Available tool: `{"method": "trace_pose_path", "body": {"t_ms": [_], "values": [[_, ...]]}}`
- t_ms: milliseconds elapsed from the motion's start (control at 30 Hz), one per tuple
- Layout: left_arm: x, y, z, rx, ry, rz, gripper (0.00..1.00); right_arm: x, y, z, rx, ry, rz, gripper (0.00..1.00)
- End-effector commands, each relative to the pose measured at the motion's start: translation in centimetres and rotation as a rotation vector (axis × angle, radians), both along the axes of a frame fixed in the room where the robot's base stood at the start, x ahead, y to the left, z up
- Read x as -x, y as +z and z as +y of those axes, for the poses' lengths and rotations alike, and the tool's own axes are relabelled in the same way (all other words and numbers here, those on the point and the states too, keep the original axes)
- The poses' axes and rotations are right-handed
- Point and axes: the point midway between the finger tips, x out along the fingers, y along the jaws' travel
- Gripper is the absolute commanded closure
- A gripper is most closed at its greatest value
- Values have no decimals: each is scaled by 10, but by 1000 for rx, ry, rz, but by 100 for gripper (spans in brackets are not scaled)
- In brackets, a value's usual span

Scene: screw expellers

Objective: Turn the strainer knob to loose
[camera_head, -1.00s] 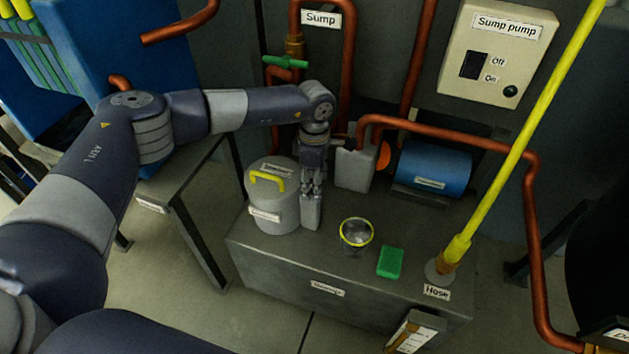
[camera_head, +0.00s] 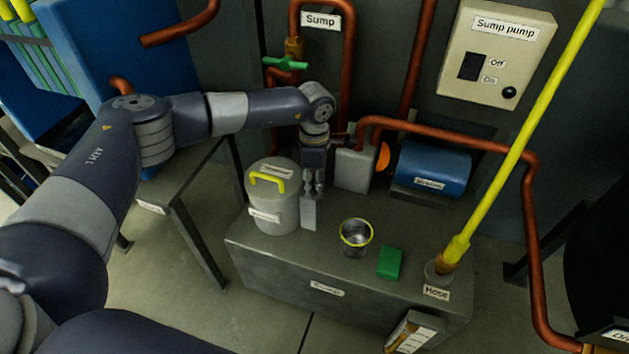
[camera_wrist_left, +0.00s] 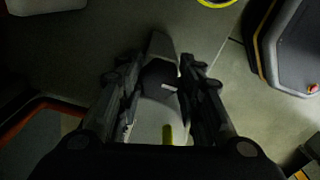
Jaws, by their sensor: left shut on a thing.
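The strainer is a grey drum (camera_head: 273,215) with a yellow handle (camera_head: 267,181) on its lid, at the left of the metal tank top. My left gripper (camera_head: 314,190) points down at the drum's right side. It is shut on the strainer knob, seen in the left wrist view as a dark round piece (camera_wrist_left: 160,78) with a pale mark, between the fingers. A flat grey piece (camera_head: 309,214) shows below the fingertips in the head view. The fingers hide much of the knob, and I cannot read its setting. My right gripper is out of view.
A yellow-rimmed cup (camera_head: 356,234) and a green block (camera_head: 389,263) stand right of the drum. A grey box (camera_head: 354,170), a blue motor (camera_head: 432,168) and copper pipes stand close behind. A yellow hose (camera_head: 518,150) rises at the right.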

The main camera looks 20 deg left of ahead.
Motion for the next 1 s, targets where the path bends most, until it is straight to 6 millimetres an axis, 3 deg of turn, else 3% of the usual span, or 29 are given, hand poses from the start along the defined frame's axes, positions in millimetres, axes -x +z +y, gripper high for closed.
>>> {"method": "trace_pose_path", "body": {"t_ms": [33,67,133,167,400,567,667,1000], "values": [[0,0,1,-1,2,0,90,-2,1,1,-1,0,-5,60],[0,0,1,-1,2,0,64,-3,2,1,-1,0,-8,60],[0,0,1,-1,2,0,48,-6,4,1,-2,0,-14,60],[0,0,1,-1,2,0,46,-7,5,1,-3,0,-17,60],[0,0,0,0,1,0,46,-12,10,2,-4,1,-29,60],[-1,6,0,1,0,-1,46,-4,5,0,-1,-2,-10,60],[-1,19,0,2,0,-3,46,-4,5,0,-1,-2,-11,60],[-1,89,1,0,1,-2,46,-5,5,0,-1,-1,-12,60]]}}
